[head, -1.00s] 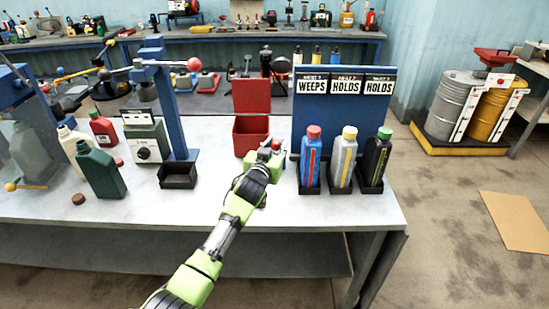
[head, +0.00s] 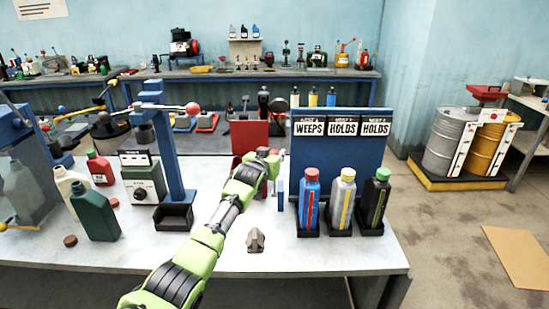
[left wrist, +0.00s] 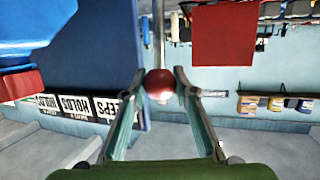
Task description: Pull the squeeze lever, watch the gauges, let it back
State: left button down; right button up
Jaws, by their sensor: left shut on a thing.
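A slim blue piece (head: 281,195) stands just below the gripper. A grey-green box with a round dial (head: 140,192) stands beside the blue press (head: 172,150); the dial's reading is too small to tell. My right gripper is not in view.
A brown-grey block (head: 255,240) lies at the front. A green bottle (head: 95,212) stands left.

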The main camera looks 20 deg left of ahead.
pick_arm(q)
jog(key=shift+w+a+r, duration=0.1)
jog(key=shift+a, duration=0.05)
jog(key=c, duration=1.7)
grip_release()
jog(key=shift+o, duration=0.3)
jog(key=shift+w+a+f, duration=0.1)
jog(key=shift+f, duration=0.1)
jog(key=shift+s, duration=0.3)
jog(key=v, duration=1.1)
jog(key=shift+s, duration=0.25)
jog(key=shift+r, duration=0.1)
